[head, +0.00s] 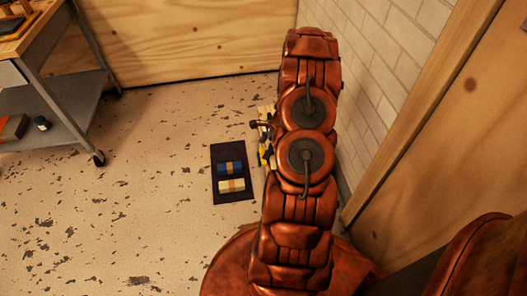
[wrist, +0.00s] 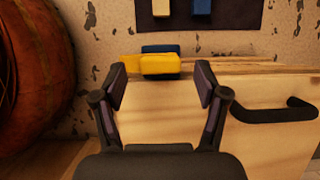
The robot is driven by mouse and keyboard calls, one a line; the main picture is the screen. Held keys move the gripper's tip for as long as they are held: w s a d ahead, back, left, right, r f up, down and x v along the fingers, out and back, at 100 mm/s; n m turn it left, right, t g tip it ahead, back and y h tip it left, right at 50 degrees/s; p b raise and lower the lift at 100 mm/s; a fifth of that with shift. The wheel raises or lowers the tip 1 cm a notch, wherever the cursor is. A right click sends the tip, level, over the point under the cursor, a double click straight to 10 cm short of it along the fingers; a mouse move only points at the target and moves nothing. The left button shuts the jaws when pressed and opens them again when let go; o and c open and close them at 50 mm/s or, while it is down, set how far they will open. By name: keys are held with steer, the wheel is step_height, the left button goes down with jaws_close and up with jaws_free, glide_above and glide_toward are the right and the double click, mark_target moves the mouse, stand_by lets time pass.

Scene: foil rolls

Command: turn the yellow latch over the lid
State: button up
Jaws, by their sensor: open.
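In the wrist view the yellow latch (wrist: 160,65) lies at the far edge of a pale wooden box (wrist: 165,110), with a blue piece (wrist: 160,48) just behind it. A smaller yellow piece sits at its left. My gripper (wrist: 161,72) is open and empty above the wood, its fingers spread to either side, with the latch ahead between the fingertips. I cannot tell whether the fingers touch anything. A black handle (wrist: 275,111) is on the box at the right. In the head view my arm hides most of the box; only small yellow and pale bits show.
A dark mat (head: 214,195) on the floor holds a blue roll (head: 222,169) and a cream roll (head: 222,186). A brick wall (head: 385,60) stands close at the right. A wheeled cart (head: 62,110) stands at the left. Floor between cart and mat is clear.

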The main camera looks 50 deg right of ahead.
steer(key=shift+x, duration=0.85)
steer(key=c, duration=1.2)
steer(key=shift+o, duration=0.2)
steer(key=shift+r, duration=0.1)
